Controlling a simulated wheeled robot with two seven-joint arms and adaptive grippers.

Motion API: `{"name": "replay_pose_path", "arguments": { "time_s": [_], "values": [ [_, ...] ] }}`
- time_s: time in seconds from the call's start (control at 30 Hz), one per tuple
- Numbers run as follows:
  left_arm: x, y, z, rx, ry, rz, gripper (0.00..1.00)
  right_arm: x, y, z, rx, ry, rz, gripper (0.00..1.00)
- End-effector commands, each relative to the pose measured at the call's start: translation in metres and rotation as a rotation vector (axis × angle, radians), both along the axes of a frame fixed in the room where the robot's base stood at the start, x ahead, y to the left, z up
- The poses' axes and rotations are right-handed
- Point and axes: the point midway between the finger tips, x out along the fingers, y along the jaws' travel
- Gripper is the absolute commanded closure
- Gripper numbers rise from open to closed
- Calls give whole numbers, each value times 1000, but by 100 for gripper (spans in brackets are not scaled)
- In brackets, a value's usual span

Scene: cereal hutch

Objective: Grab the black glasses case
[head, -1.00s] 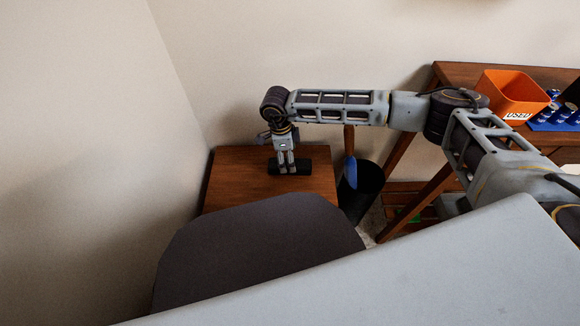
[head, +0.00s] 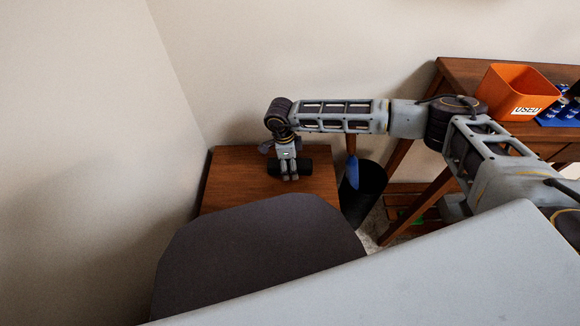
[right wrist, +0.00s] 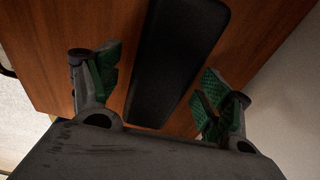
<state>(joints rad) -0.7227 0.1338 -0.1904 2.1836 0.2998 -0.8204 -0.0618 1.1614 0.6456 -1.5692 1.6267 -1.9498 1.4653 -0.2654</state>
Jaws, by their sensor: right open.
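The black glasses case (head: 303,167) lies on the small brown wooden table (head: 232,180) in the head view, partly hidden behind my right gripper. My right gripper (head: 290,177) points down at the case from above. In the right wrist view, the long dark case (right wrist: 178,60) lies between the two green-padded fingers of my right gripper (right wrist: 158,95). The fingers are open, one on each side of the case, with a gap to it on both sides. I cannot tell how far above the tabletop they are. My left gripper is not in view.
A dark chair back (head: 260,255) stands in front of the small table. A black bin (head: 362,192) with a blue-handled item is to its right. A taller wooden desk (head: 450,75) holds an orange box (head: 520,92) labelled USED. Walls close off the left and back.

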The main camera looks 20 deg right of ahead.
Motion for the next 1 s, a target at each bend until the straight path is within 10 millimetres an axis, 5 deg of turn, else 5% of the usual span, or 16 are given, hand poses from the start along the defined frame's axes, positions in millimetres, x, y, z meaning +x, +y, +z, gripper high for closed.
{"name": "replay_pose_path", "arguments": {
  "time_s": [0.23, 0.63, 1.0],
  "values": [
    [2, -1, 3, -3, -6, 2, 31, 0, 0, 0, 0, 0, 0, 21],
    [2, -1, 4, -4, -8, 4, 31, 0, 0, 0, 0, 0, 0, 73],
    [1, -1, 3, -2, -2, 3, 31, 0, 0, 3, 0, 0, 0, 74]
  ]
}}
